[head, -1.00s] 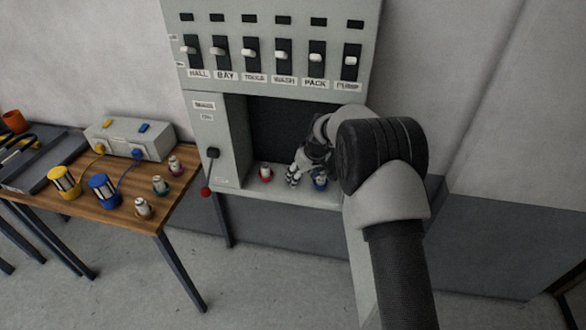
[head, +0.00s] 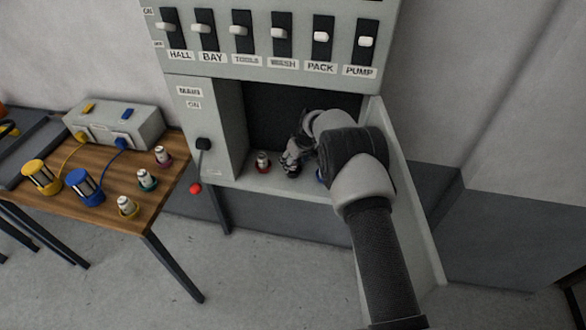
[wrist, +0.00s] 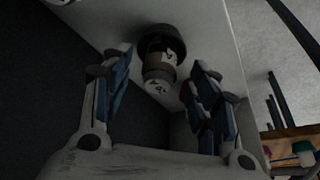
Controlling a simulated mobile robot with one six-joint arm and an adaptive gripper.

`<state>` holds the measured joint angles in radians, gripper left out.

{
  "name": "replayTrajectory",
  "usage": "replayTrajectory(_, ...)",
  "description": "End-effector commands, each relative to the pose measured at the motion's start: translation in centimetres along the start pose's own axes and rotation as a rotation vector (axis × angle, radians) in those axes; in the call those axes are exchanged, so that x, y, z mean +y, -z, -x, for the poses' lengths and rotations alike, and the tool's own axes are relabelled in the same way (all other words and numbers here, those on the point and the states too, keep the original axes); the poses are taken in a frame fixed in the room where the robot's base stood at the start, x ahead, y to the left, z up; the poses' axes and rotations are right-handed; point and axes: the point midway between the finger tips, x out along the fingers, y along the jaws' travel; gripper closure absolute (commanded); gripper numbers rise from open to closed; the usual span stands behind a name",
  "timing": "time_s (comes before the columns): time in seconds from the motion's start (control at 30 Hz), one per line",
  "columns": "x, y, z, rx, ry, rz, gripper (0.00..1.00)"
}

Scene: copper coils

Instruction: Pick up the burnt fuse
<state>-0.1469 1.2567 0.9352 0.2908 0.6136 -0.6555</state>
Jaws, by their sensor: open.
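In the wrist view a fuse with a dark, blackened base (wrist: 158,42) and a grey-white body with dark marks stands between the spread fingers of my gripper (wrist: 163,70). The fingers are open, one on each side, with gaps visible. In the head view my gripper (head: 291,158) is in the panel's lower recess. The dark fuse base (head: 292,171) shows just beneath it; the rest is hidden by the fingers. A red-based fuse (head: 262,162) stands to its left. A blue-based fuse (head: 320,175) is to its right, mostly hidden by my arm.
The grey panel (head: 208,125) has a row of labelled switches above the recess and a red-knobbed lever (head: 196,187) at its left. The wooden table (head: 105,212) at left holds several coloured-base fuses, a yellow coil (head: 41,177) and a blue coil (head: 83,187).

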Motion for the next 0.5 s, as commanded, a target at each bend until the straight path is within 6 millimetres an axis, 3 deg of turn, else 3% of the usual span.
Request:
replayTrajectory(0.1, 0.04, 0.02, -1.06, 0.001, -0.001, 0.001, 0.45)
replayTrajectory(0.33, 0.04, 0.08, -1.07, 0.001, -0.001, 0.001, 0.45)
replayTrajectory(0.5, 0.03, 0.07, -1.06, 0.001, -0.001, 0.0, 0.56)
